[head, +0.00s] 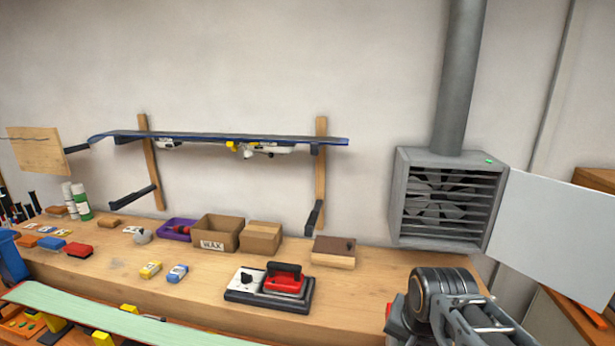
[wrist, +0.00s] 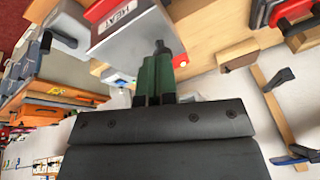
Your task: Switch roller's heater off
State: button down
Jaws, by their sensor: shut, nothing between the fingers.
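In the wrist view, a pale grey metal unit with a white HEAT label (wrist: 113,19) and red on its upper part stands on the bench, its label upside down. I take it as the roller's heater; its switch is not clearly seen. My gripper (wrist: 158,72) is shut and empty, its dark green fingers close beside the labelled face. Contact cannot be told. In the head view my arm covers the bench's right end, and only a sliver of red (head: 393,313) shows beside it, possibly the same unit.
A red iron (head: 285,279) on a black base with a dial stands left of my arm. A brown block (head: 334,251) and cardboard boxes (head: 217,233) stand behind. A louvred fan box (head: 397,208) hangs on the wall, with a pale panel (head: 560,230) to its right.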

jog(key=s+n, duration=0.1)
jog(key=n, duration=0.1)
jog(key=s+a+f+n, duration=0.1)
jog(key=n, duration=0.1)
jog(key=s+n+t, duration=0.1)
jog(key=n, duration=0.1)
jog(key=shift+s+a+f, duration=0.25)
jog(key=shift+f, duration=0.15)
